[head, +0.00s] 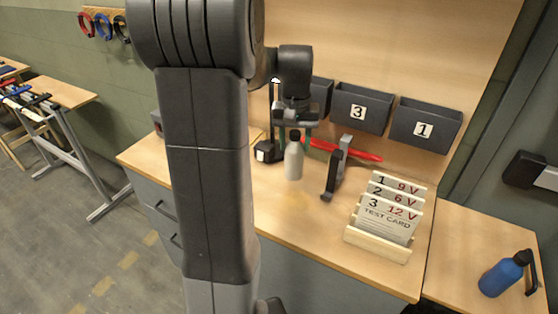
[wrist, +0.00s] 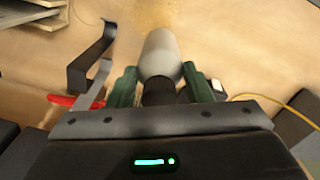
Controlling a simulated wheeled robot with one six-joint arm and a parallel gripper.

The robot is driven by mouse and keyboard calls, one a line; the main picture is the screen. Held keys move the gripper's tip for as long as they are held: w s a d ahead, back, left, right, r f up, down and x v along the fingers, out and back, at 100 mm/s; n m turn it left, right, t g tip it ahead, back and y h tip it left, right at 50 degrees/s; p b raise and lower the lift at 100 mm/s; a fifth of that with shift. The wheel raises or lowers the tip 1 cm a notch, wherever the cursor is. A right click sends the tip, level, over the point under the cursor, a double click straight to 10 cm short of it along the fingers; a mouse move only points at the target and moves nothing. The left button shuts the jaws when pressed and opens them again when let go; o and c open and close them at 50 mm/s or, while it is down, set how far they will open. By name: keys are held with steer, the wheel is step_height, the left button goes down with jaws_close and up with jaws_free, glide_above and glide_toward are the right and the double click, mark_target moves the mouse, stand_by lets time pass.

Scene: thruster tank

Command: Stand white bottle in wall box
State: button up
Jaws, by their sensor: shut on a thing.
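The white bottle (head: 293,162), light grey-white with a black cap, is upright over the workbench. My gripper (head: 294,136) comes down on it from above, shut on its upper part. In the wrist view the bottle (wrist: 161,56) lies between the green fingers of my gripper (wrist: 157,88), cap toward the palm. I cannot tell whether its base touches the bench. Dark wall boxes hang on the back panel: box 3 (head: 362,108), box 1 (head: 424,126) to its right, and another box (head: 321,93) partly hidden behind my gripper, its label not visible.
A dark bracket-like tool (head: 337,170) stands just right of the bottle, with a red tool (head: 358,154) behind. A wooden card rack (head: 377,244) holds test cards at the front right. A black object (head: 268,151) sits left of the bottle.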

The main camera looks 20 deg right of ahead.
mark_target(294, 161)
steer(key=shift+f, duration=3.5)
steer(key=shift+f, duration=0.15)
steer(key=o, duration=1.4)
steer(key=shift+r, duration=0.2)
